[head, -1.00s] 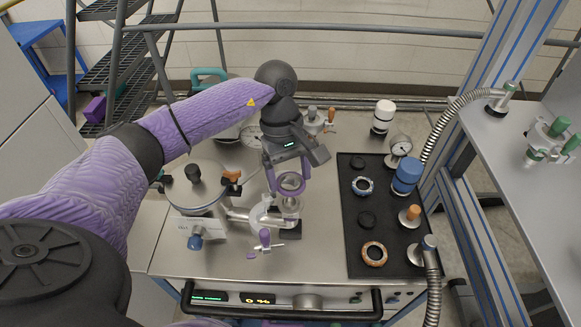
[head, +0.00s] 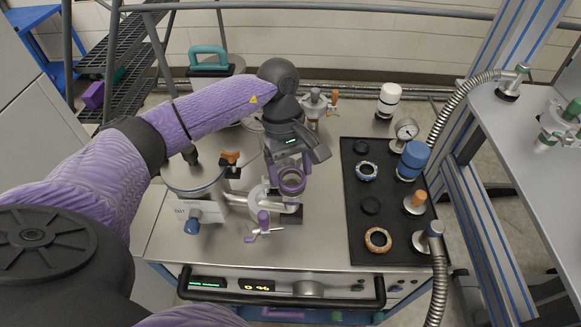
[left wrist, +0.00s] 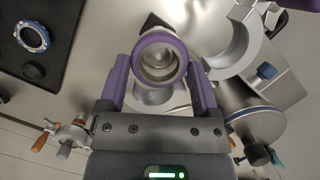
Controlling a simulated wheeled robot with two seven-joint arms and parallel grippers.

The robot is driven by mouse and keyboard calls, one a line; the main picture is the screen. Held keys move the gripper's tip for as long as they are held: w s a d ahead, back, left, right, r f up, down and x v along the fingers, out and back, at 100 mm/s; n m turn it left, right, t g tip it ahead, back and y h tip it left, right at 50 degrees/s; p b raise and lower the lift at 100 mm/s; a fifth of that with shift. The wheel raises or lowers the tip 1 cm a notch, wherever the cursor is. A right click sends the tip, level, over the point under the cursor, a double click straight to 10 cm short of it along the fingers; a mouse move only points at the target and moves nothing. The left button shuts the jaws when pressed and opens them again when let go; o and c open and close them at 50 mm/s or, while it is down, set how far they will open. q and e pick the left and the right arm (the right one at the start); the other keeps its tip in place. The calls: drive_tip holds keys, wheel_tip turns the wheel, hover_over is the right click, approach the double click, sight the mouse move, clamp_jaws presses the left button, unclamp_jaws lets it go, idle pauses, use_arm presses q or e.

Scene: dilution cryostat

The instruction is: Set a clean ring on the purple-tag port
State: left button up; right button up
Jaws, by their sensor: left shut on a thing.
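My left gripper (head: 290,180) is shut on a purple-rimmed ring (left wrist: 160,60), which sits between its two purple fingers. The ring also shows in the head view (head: 292,181). It is just above a metal pipe port (head: 291,207); a gap or contact between them cannot be told. In the left wrist view, the port's round metal opening shows through and below the ring. An open silver clamp (left wrist: 236,48) lies beside the port. A purple knob (head: 264,219) stands in front of the port; I cannot read it surely as the tag. My right gripper is not in view.
A black mat (head: 398,258) at the right holds a blue ring (head: 367,171), an orange ring (head: 378,240), dark caps and fittings. A round metal vessel (head: 196,172) stands left of the port. A dark rail (head: 282,312) runs along the front edge.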

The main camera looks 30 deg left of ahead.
use_arm(q)
drive_tip(key=shift+f+b, duration=0.6)
drive_tip(key=shift+f, duration=0.05)
idle(0.3)
drive_tip(key=o, duration=1)
drive_tip(key=s+d+p+v, duration=0.1)
drive_tip(key=p+v, duration=0.5)
drive_tip(key=v, duration=1)
drive_tip(key=shift+d+r+p, duration=0.3)
drive_tip(key=shift+r+p, duration=0.05)
drive_tip(key=shift+r, duration=0.25)
drive_tip(key=shift+w, duration=0.1)
